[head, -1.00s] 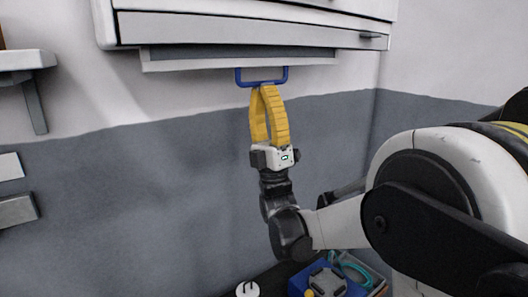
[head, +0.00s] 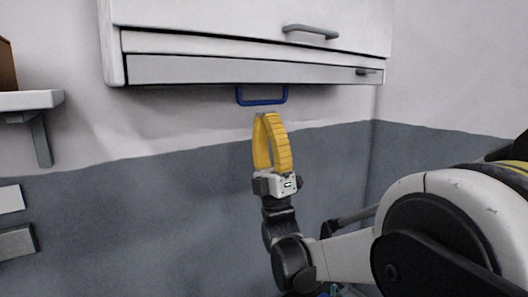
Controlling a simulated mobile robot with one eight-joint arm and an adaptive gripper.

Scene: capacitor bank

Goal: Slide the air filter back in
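The air filter's blue handle (head: 262,102) hangs below the underside of the white cabinet. The filter's pale body, which showed under the cabinet earlier, is now hidden from view. My gripper (head: 267,115) points up from below, with its yellow fingertips together just under the handle's lower bar. The fingers bow apart lower down and nothing shows between them. A small gap seems to separate the tips from the handle.
The white wall cabinet (head: 245,70) spans the top, with grey handles (head: 310,32) at its right. A shelf (head: 30,100) is on the left wall. The wall around my gripper is clear.

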